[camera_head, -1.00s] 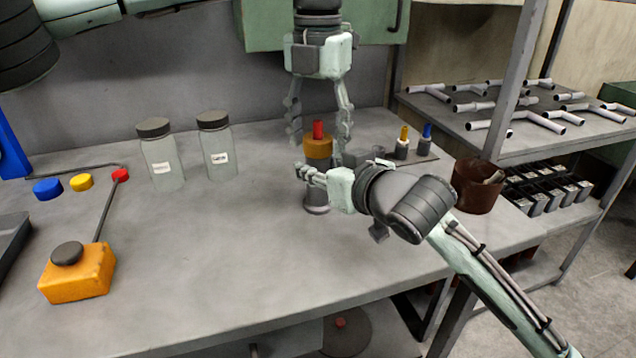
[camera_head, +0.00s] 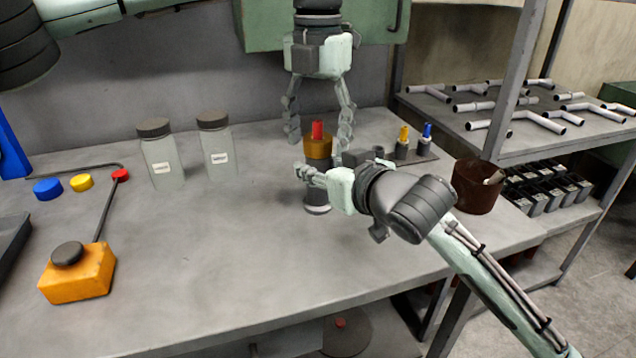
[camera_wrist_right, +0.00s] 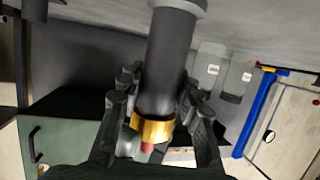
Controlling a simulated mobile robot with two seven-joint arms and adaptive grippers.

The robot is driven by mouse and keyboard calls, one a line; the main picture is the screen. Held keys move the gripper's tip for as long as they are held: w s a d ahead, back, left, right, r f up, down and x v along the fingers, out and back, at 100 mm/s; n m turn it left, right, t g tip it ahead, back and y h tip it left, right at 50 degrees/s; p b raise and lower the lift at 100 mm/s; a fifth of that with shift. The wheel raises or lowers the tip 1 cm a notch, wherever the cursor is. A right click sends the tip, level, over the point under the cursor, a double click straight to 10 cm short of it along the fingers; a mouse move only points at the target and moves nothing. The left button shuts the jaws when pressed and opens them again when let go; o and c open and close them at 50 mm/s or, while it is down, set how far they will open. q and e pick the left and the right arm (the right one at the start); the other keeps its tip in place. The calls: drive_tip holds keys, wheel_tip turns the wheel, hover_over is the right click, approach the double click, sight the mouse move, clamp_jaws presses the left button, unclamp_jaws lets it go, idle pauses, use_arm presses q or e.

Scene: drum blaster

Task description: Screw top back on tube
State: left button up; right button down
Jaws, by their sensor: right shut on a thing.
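The dark tube (camera_wrist_right: 167,75) stands upright above the bench; its grey round foot (camera_head: 317,210) shows below my right gripper (camera_head: 308,172) in the head view. That gripper is shut on the tube from the right side. The orange-gold top (camera_head: 318,147) with a red tip (camera_head: 318,129) sits at the tube's upper end; the gold ring (camera_wrist_right: 152,128) also shows in the wrist view, where everything appears upside down. Whether the top is fully seated cannot be told. My left gripper (camera_head: 318,135) points down from above, its fingers spread either side of the top with visible gaps.
Two glass jars (camera_head: 162,160) stand left of the tube. Blue, yellow and red knobs and an orange box (camera_head: 77,275) are further left. Small yellow- and blue-tipped bottles (camera_head: 403,142) and a brown bucket (camera_head: 476,187) are at right. The front middle of the bench is clear.

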use_arm(q)
drive_tip(key=shift+r, duration=0.15)
wheel_tip(320, 180, up, 12)
drive_tip(key=shift+f, duration=0.1)
idle(0.4)
use_arm(e)
drive_tip(key=c, duration=1)
unclamp_jaws()
drive_tip(key=shift+s, duration=0.1)
